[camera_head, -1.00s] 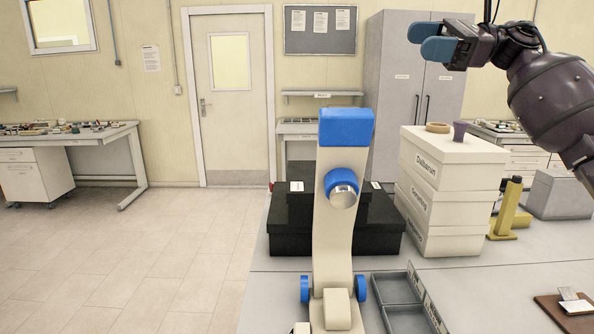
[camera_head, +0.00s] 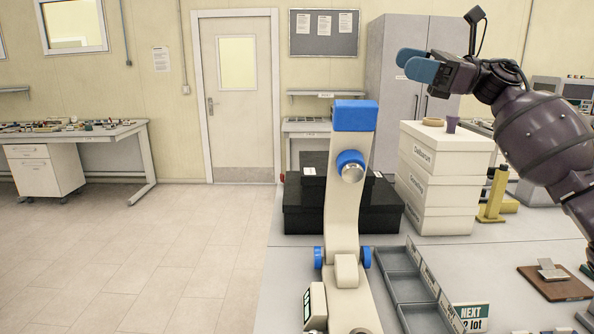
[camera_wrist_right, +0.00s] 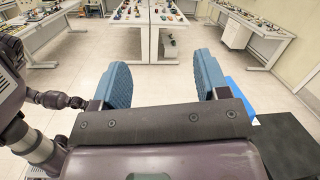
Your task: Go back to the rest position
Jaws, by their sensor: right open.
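My right gripper (camera_head: 417,65) is raised at the upper right of the head view, in front of the grey cabinet and above the white boxes. Its blue fingers are apart and empty in the right wrist view (camera_wrist_right: 160,85), with floor and distant benches between them. My left gripper is not in the head view. A cream and blue testing machine (camera_head: 345,210) stands upright on the grey table (camera_head: 285,262), left of my right gripper and apart from it.
White stacked boxes (camera_head: 440,185) carry a tan ring (camera_head: 433,122) and a purple cup (camera_head: 451,123). Black boxes (camera_head: 300,212) stand behind the machine. Grey trays (camera_head: 405,288), a brown board (camera_head: 553,288) and a yellow stand (camera_head: 494,195) are on the table. Floor at left (camera_head: 170,260) is clear.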

